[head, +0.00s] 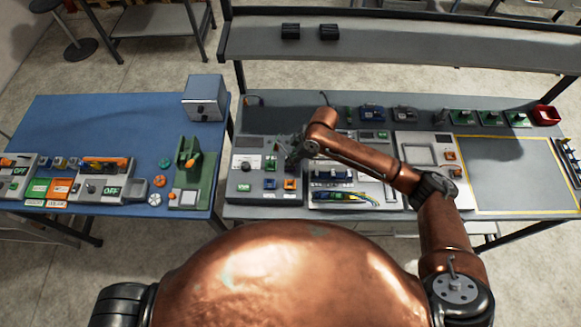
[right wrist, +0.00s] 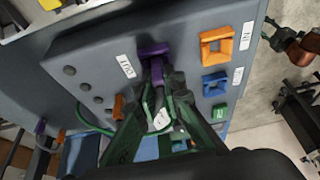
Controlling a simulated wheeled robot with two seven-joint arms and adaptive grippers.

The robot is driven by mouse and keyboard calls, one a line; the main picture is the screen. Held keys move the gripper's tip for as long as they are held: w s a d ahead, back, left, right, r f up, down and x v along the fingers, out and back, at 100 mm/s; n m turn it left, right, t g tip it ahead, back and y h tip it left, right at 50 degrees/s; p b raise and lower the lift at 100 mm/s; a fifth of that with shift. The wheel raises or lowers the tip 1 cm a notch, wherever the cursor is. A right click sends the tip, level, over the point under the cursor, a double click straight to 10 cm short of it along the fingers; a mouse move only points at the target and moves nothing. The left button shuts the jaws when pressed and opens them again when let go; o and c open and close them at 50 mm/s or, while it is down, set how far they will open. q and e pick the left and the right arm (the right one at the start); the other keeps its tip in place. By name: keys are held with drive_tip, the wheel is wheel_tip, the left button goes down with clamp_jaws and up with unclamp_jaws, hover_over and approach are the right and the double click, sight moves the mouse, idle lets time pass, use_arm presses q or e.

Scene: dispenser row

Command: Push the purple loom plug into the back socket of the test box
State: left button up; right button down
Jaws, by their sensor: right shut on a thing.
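The grey test box (head: 253,165) stands on the right-hand bench and fills much of the right wrist view (right wrist: 110,60). A purple socket (right wrist: 152,50) is on its face. My right gripper (right wrist: 162,85) is shut on the purple loom plug (right wrist: 157,72), right up against that socket. I cannot tell whether the plug is inside it or only touching. In the head view my right gripper (head: 292,158) is over the box, and the plug is hidden there. My left gripper is not in view.
A green cable (right wrist: 90,124) runs left of my gripper. A tray with cables (head: 345,196) lies right of the box. The yellow-edged mat (head: 510,175) is clear.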

drive_tip(key=shift+s+f, duration=0.15)
drive_tip(key=shift+f, duration=0.3)
drive_tip(key=shift+s+d+f+b, duration=0.2)
drive_tip(key=shift+s+f+b, duration=0.1)
drive_tip(key=shift+f, duration=0.25)
drive_tip(key=c, duration=2)
unclamp_jaws()
drive_tip(key=shift+c, duration=0.2)
drive_tip(key=shift+o, duration=0.4)
drive_tip(key=shift+w+a+f, duration=0.2)
drive_tip(key=shift+w, duration=0.05)
drive_tip(key=shift+d, duration=0.2)
drive_tip(key=o, duration=0.8)
drive_tip(key=shift+w+r, duration=0.15)
drive_tip(key=shift+r, duration=0.1)
drive_tip(key=shift+a, duration=0.1)
